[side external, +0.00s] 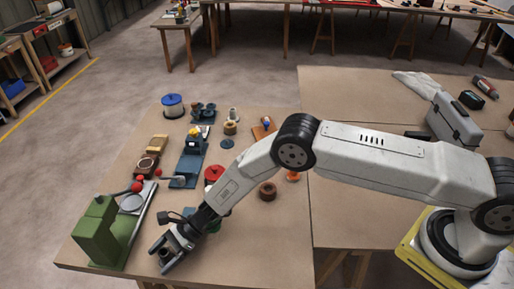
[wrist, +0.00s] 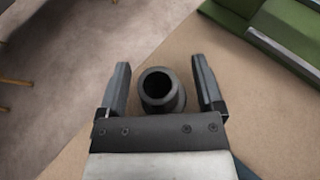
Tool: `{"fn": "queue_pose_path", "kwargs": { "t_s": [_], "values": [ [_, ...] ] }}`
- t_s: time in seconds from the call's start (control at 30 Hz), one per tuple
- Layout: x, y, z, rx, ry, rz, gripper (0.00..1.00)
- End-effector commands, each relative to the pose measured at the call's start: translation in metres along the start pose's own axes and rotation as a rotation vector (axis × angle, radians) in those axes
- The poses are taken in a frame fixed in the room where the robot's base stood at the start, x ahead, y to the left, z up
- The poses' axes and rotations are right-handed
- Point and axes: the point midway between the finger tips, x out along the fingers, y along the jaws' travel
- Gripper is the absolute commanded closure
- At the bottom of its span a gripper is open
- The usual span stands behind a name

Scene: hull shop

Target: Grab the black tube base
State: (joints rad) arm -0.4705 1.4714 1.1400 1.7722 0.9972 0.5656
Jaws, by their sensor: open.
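The black tube base (wrist: 177,101) is a dark, hollow, round piece. In the wrist view its open top faces the camera and it sits between my two fingers, with a gap showing on each side. My gripper (wrist: 161,82) is open around it. In the side external view my gripper (side external: 172,256) is low over the front left part of the table, and the tube base (side external: 164,254) is partly hidden by the fingers. I cannot tell whether the fingers touch the tabletop.
A green machine (side external: 95,232) stands just left of my gripper. A red-topped piece (side external: 213,173) and a brown ring (side external: 267,191) lie behind and to the right. The table's (side external: 255,255) front right area is clear. The table edge is close to my gripper.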

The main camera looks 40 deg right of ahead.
Motion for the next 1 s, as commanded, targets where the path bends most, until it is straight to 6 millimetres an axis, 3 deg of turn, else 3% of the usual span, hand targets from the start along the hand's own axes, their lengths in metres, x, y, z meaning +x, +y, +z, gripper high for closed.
{"fn": "queue_pose_path", "kwargs": {
  "t_s": [0.17, 0.67, 0.93, 1.0],
  "values": [
    [0.0084, 0.0007, 0.0004, 0.0, -0.001, 0.001, 0.15],
    [0.0085, 0.0005, 0.0004, 0.0, 0.0, 0.001, 0.15],
    [0.0084, 0.0005, 0.0004, 0.0, 0.0, 0.001, 0.97],
    [0.0084, 0.0005, 0.0004, 0.0, 0.0, 0.001, 1.0]
  ]
}}
